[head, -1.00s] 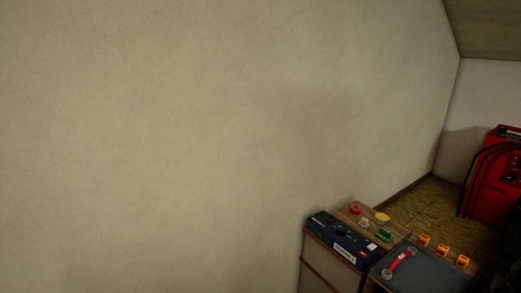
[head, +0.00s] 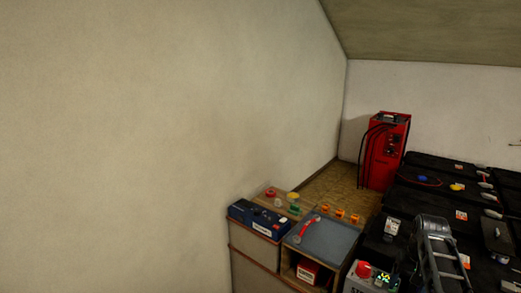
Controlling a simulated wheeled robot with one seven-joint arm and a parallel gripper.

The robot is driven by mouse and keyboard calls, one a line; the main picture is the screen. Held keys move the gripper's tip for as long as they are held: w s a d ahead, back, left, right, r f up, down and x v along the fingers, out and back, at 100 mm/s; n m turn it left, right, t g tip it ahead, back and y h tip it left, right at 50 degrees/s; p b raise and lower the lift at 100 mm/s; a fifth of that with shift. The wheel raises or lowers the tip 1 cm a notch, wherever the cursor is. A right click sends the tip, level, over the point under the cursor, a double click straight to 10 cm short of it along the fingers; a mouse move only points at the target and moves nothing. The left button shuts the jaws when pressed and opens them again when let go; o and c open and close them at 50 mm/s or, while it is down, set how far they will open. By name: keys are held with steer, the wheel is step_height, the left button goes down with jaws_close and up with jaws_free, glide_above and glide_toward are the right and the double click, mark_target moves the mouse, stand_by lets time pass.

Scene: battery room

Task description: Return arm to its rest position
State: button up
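Neither my arm nor my gripper can be made out in the head view. Whether the gripper is open or shut does not show. A grey ladder-like curved part (head: 437,252) stands at the lower right, and I cannot tell what it belongs to.
A bare wall (head: 150,130) fills the left. A cabinet carries a dark blue box (head: 256,219); beside it a grey-topped bench (head: 330,238) holds a red-handled tool (head: 308,227). Black battery tops (head: 430,207) spread right. A red machine (head: 385,152) stands in the far corner.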

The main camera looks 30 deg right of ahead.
steer(key=s+a+f+n+t+h, duration=0.25)
steer(key=a+f, duration=0.25)
steer(key=a, duration=0.3)
steer(key=s+a+f+n+t+h, duration=0.1)
steer(key=s+a+f, duration=0.3)
steer(key=a, duration=0.5)
steer(key=s+a+r+n+t, duration=0.35)
steer(key=s+a, duration=0.45)
steer(key=a, duration=0.4)
steer(key=s+a+r+n+t+y, duration=0.1)
steer(key=s+a+r, duration=0.3)
steer(key=r, duration=0.4)
steer(key=s+a+r+n+t+y, duration=0.1)
steer(key=s+a+r+t, duration=0.3)
steer(key=r, duration=0.5)
steer(key=s+a+r+n+t+y, duration=0.1)
steer(key=s+a+r+t, duration=0.1)
steer(key=s+a+r, duration=0.3)
step_height(320, 180, up, 4)
steer(key=shift+s+a+r+n+t+y, duration=0.15)
steer(key=shift+s+n+t+y, duration=0.15)
steer(key=shift+s+n+y, duration=0.1)
